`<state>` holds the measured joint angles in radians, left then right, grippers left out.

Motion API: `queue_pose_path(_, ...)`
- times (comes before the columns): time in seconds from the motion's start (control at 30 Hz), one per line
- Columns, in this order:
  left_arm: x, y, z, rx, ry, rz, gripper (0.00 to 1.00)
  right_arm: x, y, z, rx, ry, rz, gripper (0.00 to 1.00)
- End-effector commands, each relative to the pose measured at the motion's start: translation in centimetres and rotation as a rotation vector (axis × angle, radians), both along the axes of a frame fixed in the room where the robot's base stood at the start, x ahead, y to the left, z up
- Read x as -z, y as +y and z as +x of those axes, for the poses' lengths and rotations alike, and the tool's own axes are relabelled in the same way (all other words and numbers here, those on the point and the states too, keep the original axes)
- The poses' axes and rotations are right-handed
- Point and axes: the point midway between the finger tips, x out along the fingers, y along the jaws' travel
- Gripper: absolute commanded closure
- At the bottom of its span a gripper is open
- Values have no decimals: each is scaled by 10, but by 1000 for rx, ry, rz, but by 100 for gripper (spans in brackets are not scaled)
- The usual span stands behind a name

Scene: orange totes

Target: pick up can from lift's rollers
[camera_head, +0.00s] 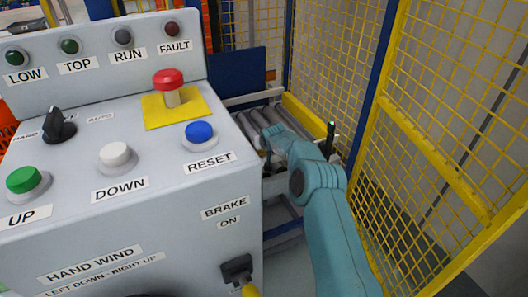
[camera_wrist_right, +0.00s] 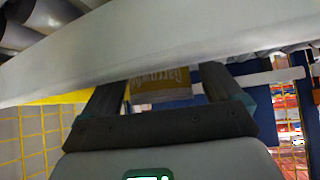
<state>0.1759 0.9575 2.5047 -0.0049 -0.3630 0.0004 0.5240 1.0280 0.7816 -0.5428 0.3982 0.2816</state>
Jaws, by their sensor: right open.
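In the right wrist view, a gold-yellow object with printed lettering, which looks like the can (camera_wrist_right: 165,87), shows between the fingers of my right gripper (camera_wrist_right: 158,80). A pale bar crosses in front and hides part of it. I cannot tell its distance from the fingers. The right gripper is open. The lift's rollers (camera_head: 240,128) lie behind the control panel in the head view, partly covered by my right arm; they also show at the top left of the wrist view (camera_wrist_right: 40,35). I cannot make out the can in the head view. My left gripper is not in view.
A grey control panel (camera_head: 125,215) with buttons and a red stop knob (camera_head: 169,88) stands close at the left. Yellow mesh fencing (camera_head: 440,130) closes off the right side. The pale frame bar (camera_wrist_right: 150,50) runs very near my right gripper.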

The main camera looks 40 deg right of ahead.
Motion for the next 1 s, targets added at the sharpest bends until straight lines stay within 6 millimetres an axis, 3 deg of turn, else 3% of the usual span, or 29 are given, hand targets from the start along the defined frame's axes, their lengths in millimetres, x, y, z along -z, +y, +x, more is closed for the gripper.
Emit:
queue_pose_path(0.03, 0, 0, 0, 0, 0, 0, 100, 0, 0, 0, 0, -1, -1, 7)
queue_pose_path(0.07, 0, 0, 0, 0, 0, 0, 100, 0, 0, 0, 0, -1, -1, 14)
queue_pose_path(0.2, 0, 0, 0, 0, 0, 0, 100, -1, 0, 0, 0, -1, -1, 59)
queue_pose_path(0.27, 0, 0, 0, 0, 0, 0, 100, -1, 0, 0, 0, -1, -1, 77)
queue_pose_path(0.5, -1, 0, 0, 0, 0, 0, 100, -4, 0, 0, 0, -3, -2, 77)
queue_pose_path(0.63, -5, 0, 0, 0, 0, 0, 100, -19, -1, 1, 1, -5, -4, 77)
queue_pose_path(0.77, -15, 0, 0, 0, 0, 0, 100, -52, -1, 1, 2, -7, -3, 77)
queue_pose_path(1.0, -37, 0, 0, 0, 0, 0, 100, -128, -1, 1, 1, -8, -3, 77)
